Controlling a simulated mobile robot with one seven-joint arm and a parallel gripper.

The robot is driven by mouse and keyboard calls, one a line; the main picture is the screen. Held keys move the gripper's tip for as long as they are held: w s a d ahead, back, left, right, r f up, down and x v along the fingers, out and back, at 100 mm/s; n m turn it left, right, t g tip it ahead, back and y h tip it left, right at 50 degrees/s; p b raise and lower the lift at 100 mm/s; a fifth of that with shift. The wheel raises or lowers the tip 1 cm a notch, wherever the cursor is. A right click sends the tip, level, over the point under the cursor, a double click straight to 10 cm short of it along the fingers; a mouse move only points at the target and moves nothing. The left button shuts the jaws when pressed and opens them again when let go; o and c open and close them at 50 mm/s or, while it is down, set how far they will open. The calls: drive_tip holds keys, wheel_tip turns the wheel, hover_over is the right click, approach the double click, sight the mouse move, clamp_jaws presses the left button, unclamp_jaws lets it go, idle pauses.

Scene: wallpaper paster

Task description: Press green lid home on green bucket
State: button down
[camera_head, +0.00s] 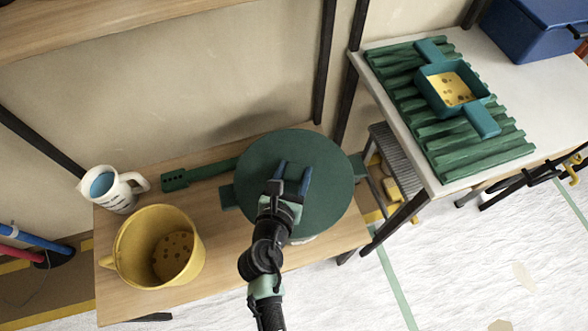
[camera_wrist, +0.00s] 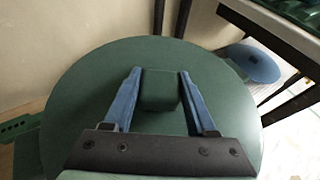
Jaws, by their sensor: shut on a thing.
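The green lid (camera_head: 258,180) is a wide dark-green disc over the small wooden table; it also fills the middle of the wrist view (camera_wrist: 75,110). My gripper (camera_head: 293,172) is over the lid from above. Its blue fingers are shut on the lid's square green knob (camera_wrist: 159,88), one on each side. The green bucket's body is hidden under the lid, so I cannot tell whether the lid is seated or level on its rim. Green blocks show at the lid's left (camera_head: 230,195) and right (camera_head: 357,167) edges; I cannot tell whether they belong to the bucket.
A yellow bucket (camera_head: 120,245) and a white jug (camera_head: 128,190) stand on the table's left part. A green flat tool with holes (camera_head: 178,179) lies behind. A white table (camera_head: 450,187) at right holds a green slatted mat, a teal tray (camera_head: 433,98) and a blue box (camera_head: 530,30).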

drive_tip(key=shift+f, duration=0.2)
drive_tip(key=shift+c, duration=0.6)
unclamp_jaws()
drive_tip(key=shift+s, duration=0.15)
drive_tip(key=p+v, duration=0.1)
drive_tip(key=v, duration=1.1)
drive_tip(key=shift+s+a+r+p, duration=0.1)
drive_tip(key=shift+s+r+p, duration=0.2)
drive_tip(key=shift+p, duration=0.05)
